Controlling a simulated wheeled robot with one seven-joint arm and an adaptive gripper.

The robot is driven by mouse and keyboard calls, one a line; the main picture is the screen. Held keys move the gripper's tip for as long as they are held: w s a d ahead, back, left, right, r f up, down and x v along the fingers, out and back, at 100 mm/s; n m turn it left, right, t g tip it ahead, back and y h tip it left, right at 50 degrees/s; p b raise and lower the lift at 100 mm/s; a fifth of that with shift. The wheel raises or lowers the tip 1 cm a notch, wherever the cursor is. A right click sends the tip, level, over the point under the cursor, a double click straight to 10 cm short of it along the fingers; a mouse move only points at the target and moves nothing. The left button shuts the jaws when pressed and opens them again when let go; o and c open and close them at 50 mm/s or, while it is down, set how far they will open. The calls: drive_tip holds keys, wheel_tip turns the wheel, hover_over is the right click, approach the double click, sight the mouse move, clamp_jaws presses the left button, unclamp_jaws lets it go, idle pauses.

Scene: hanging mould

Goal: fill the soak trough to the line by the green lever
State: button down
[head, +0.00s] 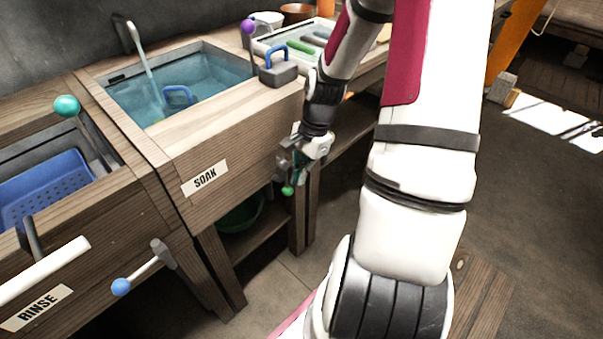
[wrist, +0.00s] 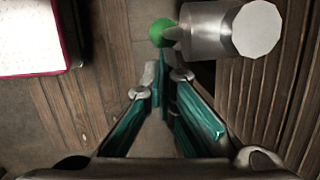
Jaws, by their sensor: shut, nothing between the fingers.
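The soak trough (head: 235,125) is a wooden basin with a "SOAK" label, holding blue water (head: 205,88). A stream runs into it from the spout (head: 131,35) at its back left. A fill line cannot be made out clearly. The green lever's ball (head: 287,190) shows low at the trough's front right, and in the wrist view (wrist: 162,32) beside a pale metal cylinder. My gripper (head: 297,170) is by the lever, partly hidden in the head view. In the wrist view its teal fingers (wrist: 164,85) are together and empty, just short of the ball; contact cannot be told.
A blue-handled piece (head: 180,96) sits in the water, and a grey block with a blue handle (head: 279,70) on the rim. A blue-knobbed lever (head: 122,287) juts out left, near the rinse basin's blue basket (head: 50,185). A green bowl (head: 240,215) sits below.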

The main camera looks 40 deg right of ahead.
sight(284, 192)
drive_tip(key=shift+a+f+y+p, duration=0.2)
drive_tip(key=shift+a+y+p, duration=0.2)
drive_tip(key=shift+y+p, duration=0.65)
drive_tip(key=a+y+p, duration=0.1)
drive_tip(key=y+p, duration=0.1)
drive_tip(key=p, duration=0.1)
drive_tip(key=shift+s+a+f, duration=0.1)
drive_tip(key=shift+f, duration=0.1)
drive_tip(key=a+y, duration=0.1)
drive_tip(key=y+p, duration=0.1)
drive_tip(key=y, duration=0.1)
drive_tip(key=a+y, duration=0.1)
drive_tip(key=shift+a+f+y, duration=0.3)
drive_tip(key=shift+y, duration=0.05)
drive_tip(key=y, duration=0.1)
drive_tip(key=a+y, duration=0.1)
drive_tip(key=shift+a+r+m+y, duration=0.1)
drive_tip(key=shift+a+m+y, duration=0.15)
drive_tip(key=shift+m+y, duration=0.05)
drive_tip(key=a+y, duration=0.1)
drive_tip(key=a+r+y+b, duration=0.1)
drive_tip(key=y, duration=0.1)
drive_tip(key=a+r+y+b, duration=0.1)
drive_tip(key=y, duration=0.1)
drive_tip(key=shift+s+r, duration=0.1)
drive_tip(key=shift+r, duration=0.15)
drive_tip(key=shift+a, duration=0.15)
